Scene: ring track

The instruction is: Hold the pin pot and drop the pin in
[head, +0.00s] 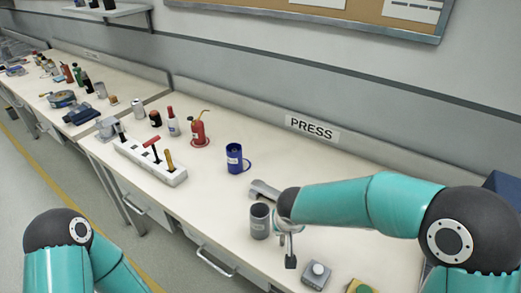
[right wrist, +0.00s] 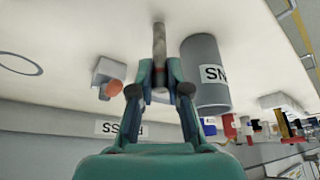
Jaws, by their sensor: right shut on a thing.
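The pin pot (head: 259,221) is a grey cylinder with a pale label, upright on the bench in the head view. In the right wrist view the pot (right wrist: 204,70) shows upside down, just right of the gripper, with part of its lettering visible. My right gripper (right wrist: 160,92) is shut on the pin (right wrist: 159,42), a slim grey-brown rod between its fingertips. My left gripper is out of view; only the left arm shows at the bottom left.
A blue mug (head: 235,158) stands behind the pot. A grey button box (head: 316,275) is at the front right. Bench between mug and strip is clear.

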